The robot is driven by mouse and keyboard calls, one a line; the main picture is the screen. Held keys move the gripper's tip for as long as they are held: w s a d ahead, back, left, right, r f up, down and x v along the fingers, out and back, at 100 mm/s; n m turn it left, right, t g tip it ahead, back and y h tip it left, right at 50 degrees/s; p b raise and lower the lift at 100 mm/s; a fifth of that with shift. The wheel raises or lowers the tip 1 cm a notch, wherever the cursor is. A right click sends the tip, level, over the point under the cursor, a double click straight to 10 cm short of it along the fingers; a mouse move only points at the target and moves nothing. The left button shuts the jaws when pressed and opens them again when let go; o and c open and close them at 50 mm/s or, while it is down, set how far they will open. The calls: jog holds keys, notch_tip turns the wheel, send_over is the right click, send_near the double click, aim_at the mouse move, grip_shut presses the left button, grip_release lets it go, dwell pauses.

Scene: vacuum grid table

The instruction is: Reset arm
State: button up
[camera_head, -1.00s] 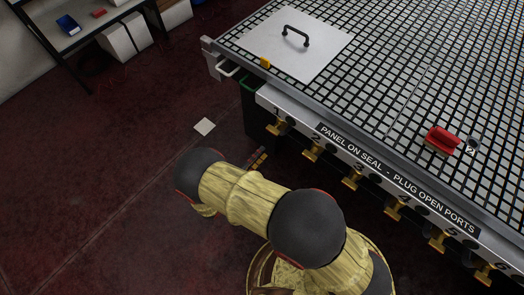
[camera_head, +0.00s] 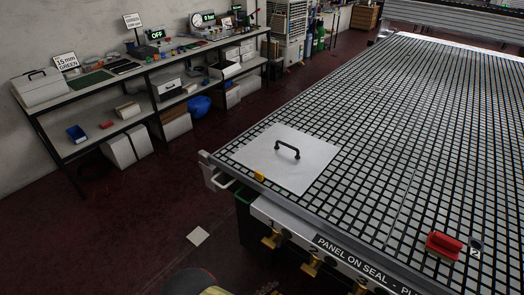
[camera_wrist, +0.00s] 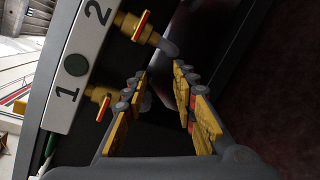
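My gripper (camera_wrist: 160,78) shows in the wrist view with its two yellow-padded fingers apart and nothing between them. It is beside the table's front side, near the brass valves (camera_wrist: 136,27) and the label strip (camera_wrist: 75,64) marked 1 and 2. In the head view only a dark and yellow piece of my arm shows at the bottom edge; my gripper cannot be made out clearly there.
The grid table (camera_head: 390,130) fills the right side. A pale panel with a black handle (camera_head: 287,149) lies on its near-left corner, beside a small yellow block (camera_head: 259,176).

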jog(key=s+d+r+m+g+y, duration=0.2)
jog(key=s+r+m+g+y, duration=0.3)
jog(key=r, duration=0.6)
jog(key=s+d+r+m+g+y, duration=0.1)
jog(key=s+r+g+y, duration=0.4)
jog(key=r, duration=0.6)
jog(key=d+r+m+t+y+p, duration=0.1)
jog(key=d+r+m+t, duration=0.2)
jog(key=d+r, duration=0.3)
jog(key=d+r+m+t+y, duration=0.1)
jog(key=d+r+m, duration=0.4)
jog(key=r, duration=1.2)
jog(key=shift+s+d+r+t+y+p, duration=0.2)
jog(key=shift+d+r+t+y+p, duration=0.15)
jog(key=shift+d+t, duration=0.45)
